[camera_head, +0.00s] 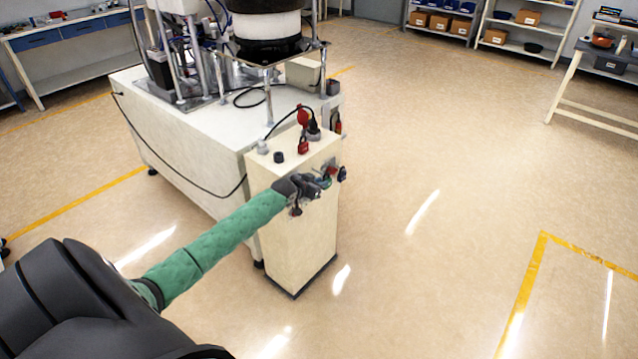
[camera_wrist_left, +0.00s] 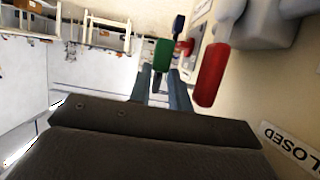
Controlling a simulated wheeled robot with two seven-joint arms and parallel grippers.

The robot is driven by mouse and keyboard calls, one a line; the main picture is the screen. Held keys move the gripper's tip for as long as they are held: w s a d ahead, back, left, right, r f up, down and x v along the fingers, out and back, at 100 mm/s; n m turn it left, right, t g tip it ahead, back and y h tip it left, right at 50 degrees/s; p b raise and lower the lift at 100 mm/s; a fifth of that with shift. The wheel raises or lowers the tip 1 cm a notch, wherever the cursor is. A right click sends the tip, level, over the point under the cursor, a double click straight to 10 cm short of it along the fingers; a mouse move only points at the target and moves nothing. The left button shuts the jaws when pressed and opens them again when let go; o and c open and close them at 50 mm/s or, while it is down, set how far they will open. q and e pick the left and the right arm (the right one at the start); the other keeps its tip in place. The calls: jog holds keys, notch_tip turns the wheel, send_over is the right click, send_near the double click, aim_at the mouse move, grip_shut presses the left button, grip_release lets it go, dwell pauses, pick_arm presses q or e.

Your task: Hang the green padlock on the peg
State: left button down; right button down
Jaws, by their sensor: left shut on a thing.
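The green padlock (camera_wrist_left: 162,53) shows in the left wrist view at the tips of my left gripper (camera_wrist_left: 160,74), which is shut on it. I cannot make out the peg clearly. My right gripper is out of view.
A red handle (camera_wrist_left: 212,75) is close on the right in the wrist view, near a lettered sign (camera_wrist_left: 290,146). The bowl feeder machine stands behind. The floor to the right is clear.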

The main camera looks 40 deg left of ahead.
pick_arm(q)
jog(key=shift+d+r+p, duration=0.2)
jog(key=shift+d+p, duration=0.5)
jog(key=shift+d, duration=0.05)
dwell(0.8)
jog(key=shift+a+b, duration=0.5)
jog(key=shift+a, duration=0.45)
dwell(0.7)
jog(key=shift+r, duration=0.1)
jog(key=d+p, duration=0.5)
jog(key=d, duration=0.2)
jog(key=shift+s, duration=0.25)
dwell(1.1)
dwell(0.5)
